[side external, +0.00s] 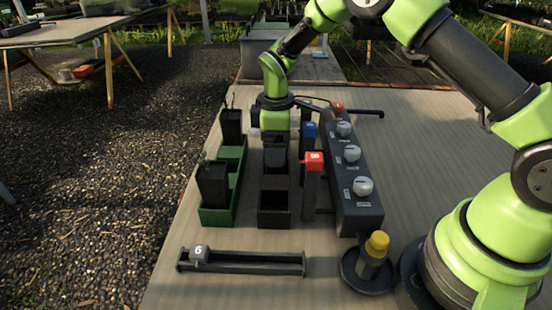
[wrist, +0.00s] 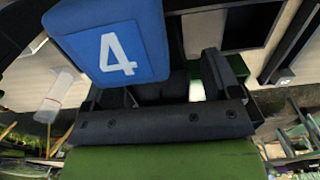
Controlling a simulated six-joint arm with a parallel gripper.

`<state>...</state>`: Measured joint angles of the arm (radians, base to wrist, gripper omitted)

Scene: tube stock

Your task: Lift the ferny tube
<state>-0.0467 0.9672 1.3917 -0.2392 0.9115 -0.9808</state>
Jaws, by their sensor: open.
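A black tube with a small green leafy plant (side external: 212,185) stands in the front of the green tray (side external: 237,180) at left in the side external view. A second black tube with a thin sprig (side external: 231,126) stands at the tray's back. I cannot tell for sure which plant is ferny. My gripper (side external: 275,160) points down over the black tray (side external: 274,217), to the right of both tubes and apart from them. It is open; nothing is seen held. In the wrist view, a blue block marked 4 (wrist: 115,52) partly hides my gripper.
A red-topped post (side external: 313,162) and a blue-topped post (side external: 310,130) stand close to my gripper's right, beside a dark knobbed panel (side external: 350,180).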

